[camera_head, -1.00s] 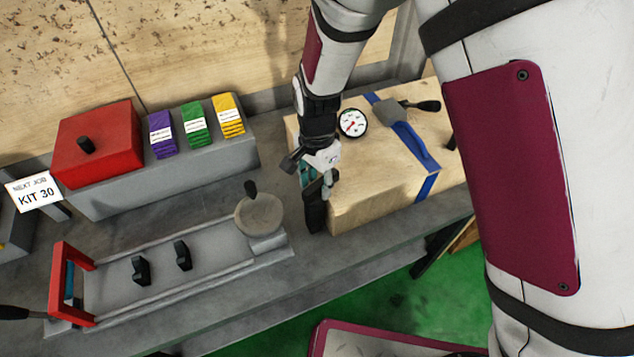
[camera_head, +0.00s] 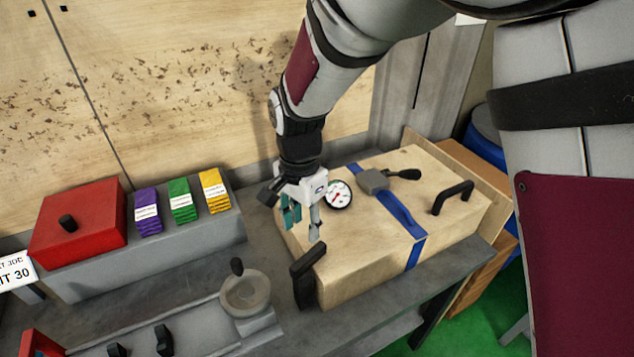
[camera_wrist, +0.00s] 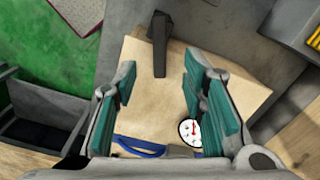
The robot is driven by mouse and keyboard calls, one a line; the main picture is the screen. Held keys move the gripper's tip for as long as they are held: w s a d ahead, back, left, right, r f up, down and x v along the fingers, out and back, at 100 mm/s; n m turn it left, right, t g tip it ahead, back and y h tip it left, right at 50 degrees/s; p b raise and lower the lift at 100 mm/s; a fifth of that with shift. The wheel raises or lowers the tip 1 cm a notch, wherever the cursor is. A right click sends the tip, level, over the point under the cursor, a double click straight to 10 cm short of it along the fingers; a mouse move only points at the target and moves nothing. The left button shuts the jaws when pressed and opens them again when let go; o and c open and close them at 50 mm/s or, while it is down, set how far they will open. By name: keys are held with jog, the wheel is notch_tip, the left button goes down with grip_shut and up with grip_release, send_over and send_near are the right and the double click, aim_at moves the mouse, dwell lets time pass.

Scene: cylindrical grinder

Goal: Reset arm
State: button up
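My gripper (camera_head: 302,222) is above the left end of a wooden case (camera_head: 375,240), with its fingers pointing down. Its teal finger pads are spread apart with nothing between them. In the wrist view my gripper (camera_wrist: 160,95) is also open, and the case top (camera_wrist: 150,100) and a black handle (camera_wrist: 160,42) show beyond the fingers. In the head view the black handle (camera_head: 306,275) on the case's near left end stands just below and apart from my fingers.
A round dial gauge (camera_head: 338,194), a blue strap (camera_head: 400,215) and a black-handled clamp (camera_head: 385,180) are on the case. To the left are a red box (camera_head: 78,225), coloured packets (camera_head: 182,202) and a grey fixture with a round cup (camera_head: 245,293). A wooden wall stands behind.

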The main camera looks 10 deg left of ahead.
jog(key=s+d+r+n+t+y+b, duration=0.2)
jog(key=d+r+n+t, duration=0.1)
jog(key=d+r, duration=1.25)
jog(key=s+d+r+n+t+h, duration=0.1)
jog(key=s+d+n+t+h, duration=0.1)
jog(key=s+d, duration=0.8)
jog(key=d+n, duration=0.1)
jog(key=d, duration=0.2)
jog(key=shift+s+r+n+t+b, duration=0.3)
jog(key=shift+r+n+b, duration=0.1)
jog(key=shift+d, duration=0.1)
jog(key=shift+c, duration=0.3)
